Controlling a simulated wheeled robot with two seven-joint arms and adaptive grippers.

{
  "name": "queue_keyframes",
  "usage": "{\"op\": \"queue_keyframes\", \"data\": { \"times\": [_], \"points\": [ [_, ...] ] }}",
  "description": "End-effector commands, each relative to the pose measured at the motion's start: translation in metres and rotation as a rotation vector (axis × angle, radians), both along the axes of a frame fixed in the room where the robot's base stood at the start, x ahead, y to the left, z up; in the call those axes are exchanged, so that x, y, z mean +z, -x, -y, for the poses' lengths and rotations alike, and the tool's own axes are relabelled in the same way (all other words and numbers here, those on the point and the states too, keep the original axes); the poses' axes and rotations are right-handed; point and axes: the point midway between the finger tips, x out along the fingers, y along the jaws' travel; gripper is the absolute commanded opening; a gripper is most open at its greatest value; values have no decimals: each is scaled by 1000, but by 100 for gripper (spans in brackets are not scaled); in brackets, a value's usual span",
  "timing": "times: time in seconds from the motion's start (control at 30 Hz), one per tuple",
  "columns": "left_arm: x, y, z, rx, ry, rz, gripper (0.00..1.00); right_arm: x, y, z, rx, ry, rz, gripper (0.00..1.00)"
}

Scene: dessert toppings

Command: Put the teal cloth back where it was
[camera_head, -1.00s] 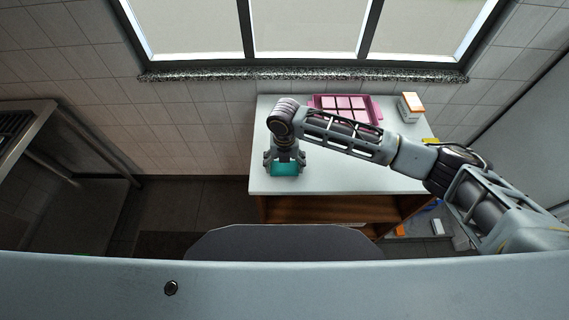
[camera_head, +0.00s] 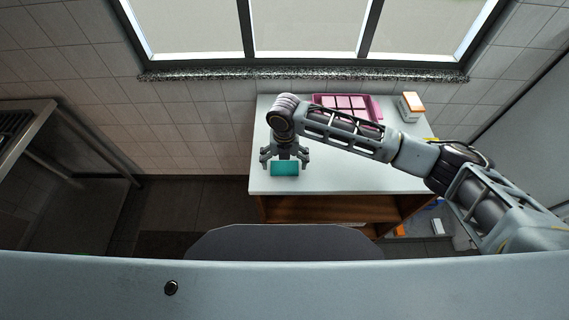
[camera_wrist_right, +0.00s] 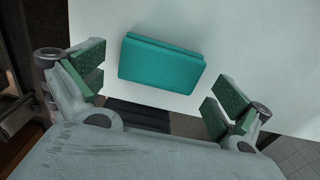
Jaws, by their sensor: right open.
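The teal cloth (camera_head: 285,169) is a folded rectangle lying on the white table top (camera_head: 350,176), near its left front corner. In the right wrist view the cloth (camera_wrist_right: 160,66) lies between and beyond the fingertips, touching neither. My right gripper (camera_head: 285,160) is just behind the cloth in the head view, with its fingers spread wide. Its green finger pads show apart and empty in the right wrist view (camera_wrist_right: 158,92). My left gripper is not in view.
A pink tray (camera_head: 376,104) with light blocks stands at the back of the table. An orange and white box (camera_head: 410,107) is at the back right. The table's front right area is clear. A brown shelf (camera_head: 330,209) is below the top.

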Motion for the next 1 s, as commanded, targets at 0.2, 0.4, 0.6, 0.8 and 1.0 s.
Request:
{"op": "queue_keyframes", "data": {
  "times": [0.2, 0.4, 0.6, 0.8, 1.0],
  "points": [
    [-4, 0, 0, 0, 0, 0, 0, 28, -1, 0, 1, -1, 3, 100],
    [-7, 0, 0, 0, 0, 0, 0, 59, -1, 0, 1, 0, 3, 100],
    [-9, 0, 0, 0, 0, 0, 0, 86, -1, 0, 1, 0, 3, 100],
    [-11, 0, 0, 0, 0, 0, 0, 103, 0, 0, 1, 0, 1, 100],
    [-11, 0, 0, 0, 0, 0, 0, 107, 0, 0, 1, 1, 0, 100]
  ]
}}
